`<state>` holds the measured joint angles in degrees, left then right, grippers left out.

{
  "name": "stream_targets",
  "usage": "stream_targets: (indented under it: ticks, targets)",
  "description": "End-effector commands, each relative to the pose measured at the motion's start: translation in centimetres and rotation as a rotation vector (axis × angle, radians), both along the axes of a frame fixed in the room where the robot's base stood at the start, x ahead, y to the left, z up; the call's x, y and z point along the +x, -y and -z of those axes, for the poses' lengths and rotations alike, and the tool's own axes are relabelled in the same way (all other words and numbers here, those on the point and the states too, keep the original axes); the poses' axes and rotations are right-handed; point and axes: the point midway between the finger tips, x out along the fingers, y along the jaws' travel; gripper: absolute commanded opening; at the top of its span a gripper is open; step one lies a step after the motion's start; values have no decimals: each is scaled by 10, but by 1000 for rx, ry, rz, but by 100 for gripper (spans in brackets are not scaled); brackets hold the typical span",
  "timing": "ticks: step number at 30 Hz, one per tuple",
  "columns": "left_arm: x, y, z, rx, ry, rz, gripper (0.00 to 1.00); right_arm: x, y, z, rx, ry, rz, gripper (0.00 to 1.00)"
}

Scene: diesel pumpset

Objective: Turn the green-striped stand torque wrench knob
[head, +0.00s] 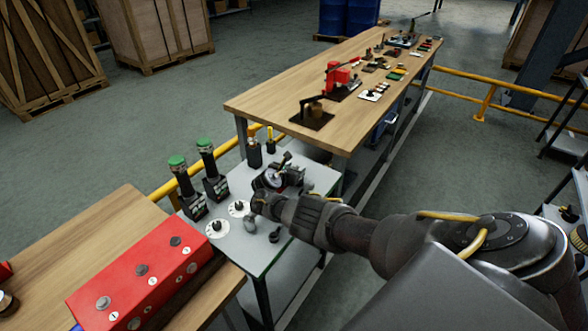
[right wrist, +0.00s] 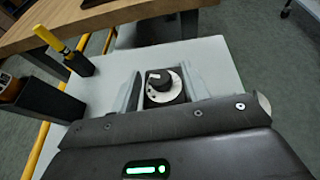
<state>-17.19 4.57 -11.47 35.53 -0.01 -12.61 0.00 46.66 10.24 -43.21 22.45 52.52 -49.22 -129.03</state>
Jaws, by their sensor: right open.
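A grey-topped stand (head: 262,240) holds two dark upright tools with green tops, one on the left (head: 182,175) and one on the right (head: 209,158). Two white dials with dark knobs, the front dial (head: 217,228) and the back dial (head: 239,208), lie beside them. My right gripper (head: 258,204) is low over the stand, beside a dark device with a round white gauge (head: 274,176). In the right wrist view, its open fingers (right wrist: 160,92) stand either side of a black knob on a white dial (right wrist: 163,87). I cannot make out a green stripe on it. My left gripper is out of view.
A red box with knobs (head: 140,283) is at front left. A long wooden bench (head: 260,97) with several tools lies behind. Yellow rails (head: 484,103) run alongside.

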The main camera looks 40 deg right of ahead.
Motion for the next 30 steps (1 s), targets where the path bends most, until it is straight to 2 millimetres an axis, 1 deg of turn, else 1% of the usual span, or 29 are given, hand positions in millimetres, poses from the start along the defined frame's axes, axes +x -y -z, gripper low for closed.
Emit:
stream_targets:
  ticks: [2,5,8,12,18,24,30]
  targets:
    - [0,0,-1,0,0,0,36,0,-1,-1,0,0,0,45]
    - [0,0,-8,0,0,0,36,-2,-8,-6,0,0,-2,45]
    - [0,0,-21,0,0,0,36,-8,-21,-14,1,1,-3,45]
    - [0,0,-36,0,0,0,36,-17,-47,-25,2,1,-4,45]
    - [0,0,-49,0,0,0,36,-30,-77,-37,2,-1,-2,45]
    - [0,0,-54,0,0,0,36,-36,-91,-41,0,-1,-1,45]
    - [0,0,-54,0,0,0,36,-37,-93,-41,0,0,0,45]
